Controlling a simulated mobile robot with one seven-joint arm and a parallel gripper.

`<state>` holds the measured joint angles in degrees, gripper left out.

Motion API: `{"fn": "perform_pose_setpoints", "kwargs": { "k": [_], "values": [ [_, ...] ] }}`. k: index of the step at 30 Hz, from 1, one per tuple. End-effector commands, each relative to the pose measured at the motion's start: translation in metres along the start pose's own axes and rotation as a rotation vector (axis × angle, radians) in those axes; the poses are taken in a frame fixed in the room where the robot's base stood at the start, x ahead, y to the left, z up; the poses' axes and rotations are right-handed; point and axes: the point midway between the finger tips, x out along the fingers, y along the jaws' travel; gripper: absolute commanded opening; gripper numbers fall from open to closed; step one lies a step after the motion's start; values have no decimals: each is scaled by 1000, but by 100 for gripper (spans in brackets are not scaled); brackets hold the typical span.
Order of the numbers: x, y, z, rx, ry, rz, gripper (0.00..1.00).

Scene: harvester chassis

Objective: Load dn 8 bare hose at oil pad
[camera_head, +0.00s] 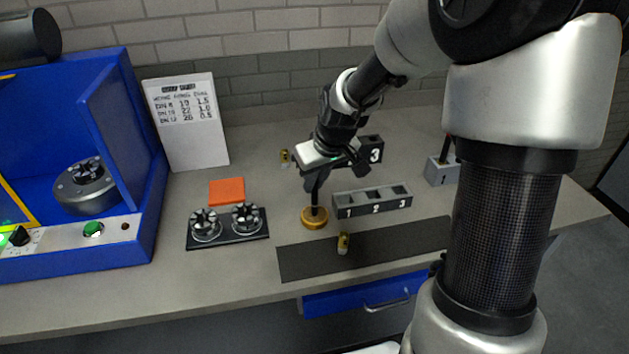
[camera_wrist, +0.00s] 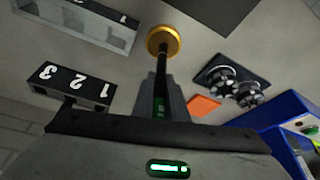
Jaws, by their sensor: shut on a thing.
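My gripper (camera_head: 315,182) is shut on a thin dark hose (camera_head: 314,203), which hangs roughly upright below the fingers. The hose (camera_wrist: 164,62) also shows in the wrist view between the fingers (camera_wrist: 162,98). Its lower end meets the middle of a round brass-coloured pad (camera_head: 314,218), seen in the wrist view (camera_wrist: 152,40) too. I cannot tell whether it presses on the pad or stops just above it. The hose's upper part is hidden by the gripper.
A grey rack (camera_head: 361,209) marked 1, 2, 3 stands just right of the pad. A dark numbered rack (camera_head: 376,142) is behind the gripper. A black tray (camera_head: 259,231) with two die sets lies left, near a blue machine (camera_head: 128,240). A small brass fitting (camera_head: 343,243) stands in front.

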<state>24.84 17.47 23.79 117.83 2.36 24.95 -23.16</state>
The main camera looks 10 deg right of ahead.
Motion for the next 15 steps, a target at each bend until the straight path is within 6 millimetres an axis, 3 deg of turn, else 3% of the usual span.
{"fn": "perform_pose_setpoints", "kwargs": {
  "k": [15],
  "values": [
    [-2, 0, 0, 0, -2, -1, 0]
  ]
}}
